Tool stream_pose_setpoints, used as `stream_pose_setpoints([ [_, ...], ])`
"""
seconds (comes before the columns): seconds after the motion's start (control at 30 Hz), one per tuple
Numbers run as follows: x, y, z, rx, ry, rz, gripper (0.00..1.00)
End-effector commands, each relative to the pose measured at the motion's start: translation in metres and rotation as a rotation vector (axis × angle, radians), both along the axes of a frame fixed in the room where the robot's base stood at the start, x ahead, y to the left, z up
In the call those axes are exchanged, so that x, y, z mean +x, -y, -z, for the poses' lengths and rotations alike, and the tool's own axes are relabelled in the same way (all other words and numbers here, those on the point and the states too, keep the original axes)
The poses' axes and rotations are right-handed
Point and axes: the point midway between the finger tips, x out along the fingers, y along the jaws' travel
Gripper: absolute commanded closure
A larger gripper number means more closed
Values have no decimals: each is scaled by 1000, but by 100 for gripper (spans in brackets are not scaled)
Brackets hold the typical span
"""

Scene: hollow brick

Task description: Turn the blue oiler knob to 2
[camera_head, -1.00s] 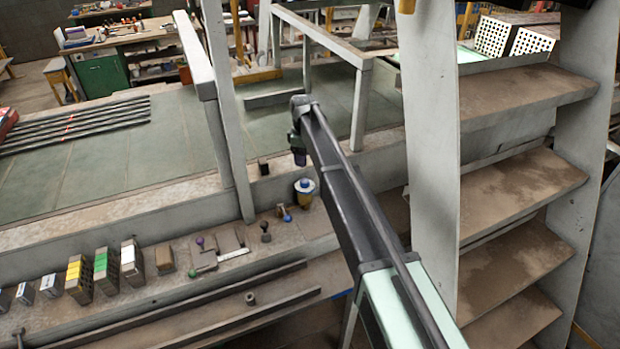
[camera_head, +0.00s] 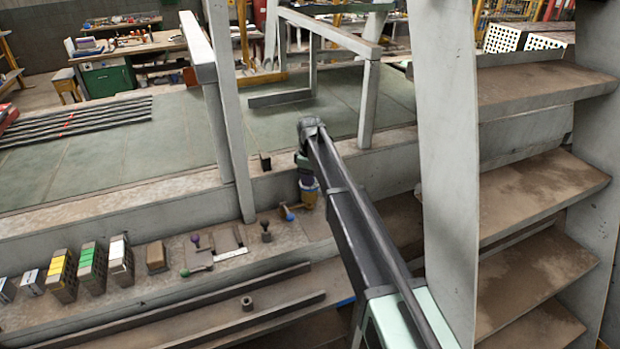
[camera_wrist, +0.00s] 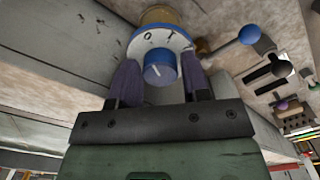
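The blue oiler knob (camera_wrist: 160,67) is in the wrist view, at the centre of a white dial plate (camera_wrist: 140,43) with dark markings, one like a 0. A pale line shows on the knob's face; I cannot read clearly which number it points to. My gripper (camera_wrist: 160,78) has one dark finger on each side of the knob, spread apart, and contact is not clear. In the head view my gripper (camera_head: 307,183) is over the oiler and hides the knob; only part of the oiler's yellow-brown base (camera_head: 309,198) shows.
A lever with a blue ball (camera_wrist: 249,35) stands close beside the oiler. A black-knobbed lever (camera_head: 266,230) and a purple-knobbed lever (camera_head: 195,239) are further left. A pale upright post (camera_head: 230,110) rises to the left of my arm; brown shelves (camera_head: 530,205) are on the right.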

Motion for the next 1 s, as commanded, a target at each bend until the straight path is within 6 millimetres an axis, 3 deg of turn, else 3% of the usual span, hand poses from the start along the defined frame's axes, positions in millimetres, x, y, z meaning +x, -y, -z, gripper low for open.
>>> stream_pose_setpoints([
  [0.03, 0, 0, 0, 0, 0, 0, 65],
  [0.2, 0, 0, 0, 0, 0, 0, 88],
  [0.57, 0, 0, 0, 0, 0, 55, 88],
  [1.0, -1, 0, 0, 0, 0, 379, 88],
])
